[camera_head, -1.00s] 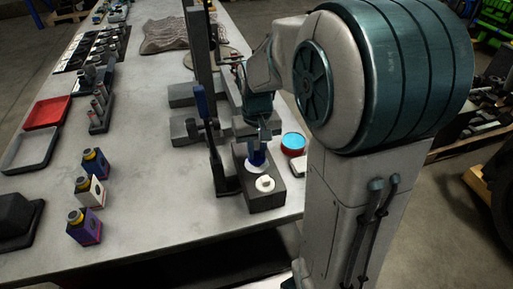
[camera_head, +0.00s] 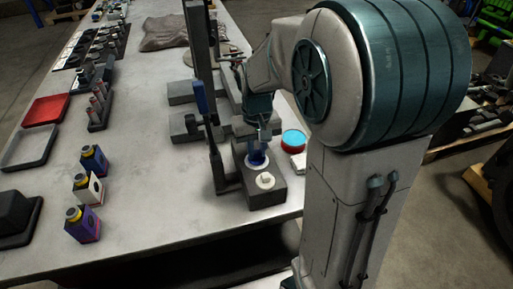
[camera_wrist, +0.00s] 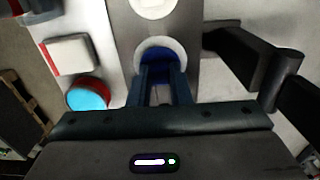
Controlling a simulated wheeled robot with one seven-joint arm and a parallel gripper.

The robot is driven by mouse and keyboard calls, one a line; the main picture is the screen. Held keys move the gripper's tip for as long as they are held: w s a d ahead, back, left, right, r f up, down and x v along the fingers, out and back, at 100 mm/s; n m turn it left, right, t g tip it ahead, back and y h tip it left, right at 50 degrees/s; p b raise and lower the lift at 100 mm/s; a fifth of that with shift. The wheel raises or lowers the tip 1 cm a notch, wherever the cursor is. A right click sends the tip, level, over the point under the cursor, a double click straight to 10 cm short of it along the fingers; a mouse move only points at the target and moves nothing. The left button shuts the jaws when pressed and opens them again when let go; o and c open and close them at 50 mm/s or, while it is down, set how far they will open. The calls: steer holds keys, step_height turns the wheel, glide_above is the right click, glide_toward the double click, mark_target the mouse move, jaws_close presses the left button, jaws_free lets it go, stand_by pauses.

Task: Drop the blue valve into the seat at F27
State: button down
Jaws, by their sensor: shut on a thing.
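My gripper (camera_head: 264,138) is shut on the blue valve (camera_head: 257,158), just above a dark grey block (camera_head: 266,197). The valve is within the outline of a white ring seat (camera_head: 251,166) on the block's top. In the wrist view the fingers (camera_wrist: 163,88) point at that ring (camera_wrist: 147,48), and the blue of the valve (camera_wrist: 157,66) shows inside it. The fingers partly hide the valve, so I cannot tell how deep it sits. A second white seat (camera_head: 265,181) on the same block is empty of any blue part. No F27 label is readable.
A black upright lever fixture (camera_head: 215,155) with a blue handle stands close left of the block. A red tin with a cyan top (camera_head: 294,140) and a small white-topped box (camera_head: 299,162) are to the right.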

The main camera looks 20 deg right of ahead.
steer(key=shift+f, duration=0.25)
steer(key=c, duration=0.9)
jaws_free()
steer(key=shift+o, duration=0.2)
steer(key=shift+r, duration=0.15)
steer(key=shift+r+p, duration=3)
steer(key=shift+r, duration=0.9)
